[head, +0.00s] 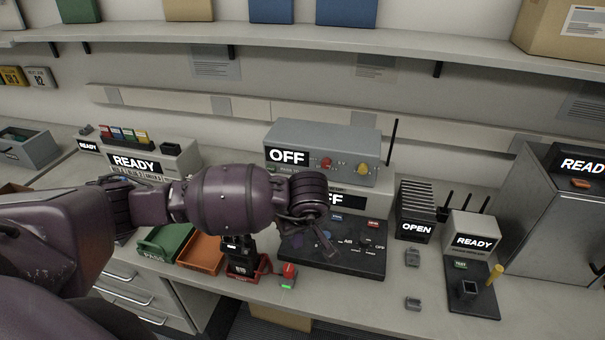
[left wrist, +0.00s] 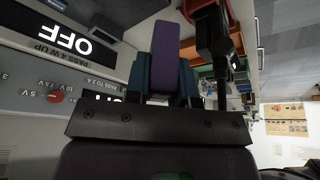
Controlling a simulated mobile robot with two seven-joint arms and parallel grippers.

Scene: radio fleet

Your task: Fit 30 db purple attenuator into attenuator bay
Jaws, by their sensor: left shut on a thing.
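My left gripper (head: 326,238) hangs over the black panel in the head view. In the left wrist view, the purple attenuator (left wrist: 166,55) stands between the two fingers of my left gripper (left wrist: 166,85), which is shut on it. The attenuator's far end points away from the wrist and is clear of any surface there. In the head view my arm and gripper hide it. The black panel (head: 370,262) has small coloured parts and white labels; I cannot tell for sure which part is the attenuator bay. My right gripper is in neither view.
A grey unit reading OFF (head: 345,140) stands behind the panel. A black stand (head: 240,257), a red-topped button (head: 288,272), an orange tray (head: 200,252) and a green PASS tray (head: 163,240) are left of it. The OPEN box (head: 415,228) is right. Coloured blocks (head: 125,135) sit at back left.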

